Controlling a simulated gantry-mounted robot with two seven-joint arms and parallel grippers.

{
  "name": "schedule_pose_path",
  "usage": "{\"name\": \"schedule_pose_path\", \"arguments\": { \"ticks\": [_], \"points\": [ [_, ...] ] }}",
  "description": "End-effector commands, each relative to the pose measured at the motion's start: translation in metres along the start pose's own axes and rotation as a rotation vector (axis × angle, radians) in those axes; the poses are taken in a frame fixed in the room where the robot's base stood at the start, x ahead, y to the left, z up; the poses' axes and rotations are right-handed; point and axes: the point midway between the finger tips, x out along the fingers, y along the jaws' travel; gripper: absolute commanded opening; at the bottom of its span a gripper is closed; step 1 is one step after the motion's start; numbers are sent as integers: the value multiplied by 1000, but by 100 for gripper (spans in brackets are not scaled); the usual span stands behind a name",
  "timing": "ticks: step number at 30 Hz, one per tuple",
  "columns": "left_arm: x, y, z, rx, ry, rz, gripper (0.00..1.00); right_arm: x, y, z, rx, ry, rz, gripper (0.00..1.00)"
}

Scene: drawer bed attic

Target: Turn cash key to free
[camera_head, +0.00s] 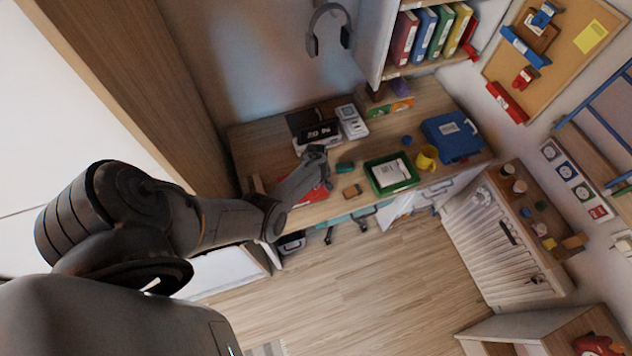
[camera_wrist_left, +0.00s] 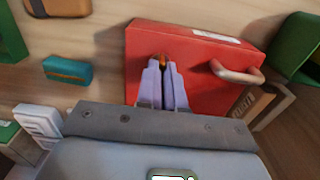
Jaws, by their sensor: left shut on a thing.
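The red cash box (camera_head: 314,195) lies on the wooden desk, partly hidden behind my left gripper (camera_head: 322,178) in the head view. In the left wrist view the box (camera_wrist_left: 200,62) fills the middle, with a pale handle (camera_wrist_left: 236,73) and a white label on it. My left gripper (camera_wrist_left: 162,88) is shut at the box's face. A small brass-orange key (camera_wrist_left: 162,60) shows between its fingertips; most of it is hidden, so its turn angle cannot be told. My right gripper is in neither view.
On the desk are a teal block (camera_head: 345,167), a brown block (camera_head: 352,191), a green tray (camera_head: 370,183), a yellow mug (camera_head: 427,158) and a blue case (camera_head: 452,136). A cash register-like device (camera_head: 318,134) stands behind the gripper. Open floor (camera_head: 350,280) lies in front.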

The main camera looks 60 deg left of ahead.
Motion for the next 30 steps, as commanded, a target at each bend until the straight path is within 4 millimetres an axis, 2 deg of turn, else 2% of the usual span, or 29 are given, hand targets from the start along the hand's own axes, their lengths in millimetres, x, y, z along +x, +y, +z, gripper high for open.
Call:
{"name": "schedule_pose_path", "arguments": {
  "ticks": [5,6,11,23,30],
  "points": [
    [0,0,0,2,1,0,0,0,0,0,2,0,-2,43],
    [0,0,0,2,1,0,9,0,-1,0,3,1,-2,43],
    [0,0,0,1,1,0,33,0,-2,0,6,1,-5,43],
    [-5,0,0,-1,1,0,33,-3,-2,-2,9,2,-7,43],
    [-36,0,-1,-1,4,1,33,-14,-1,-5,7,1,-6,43]
  ]
}}
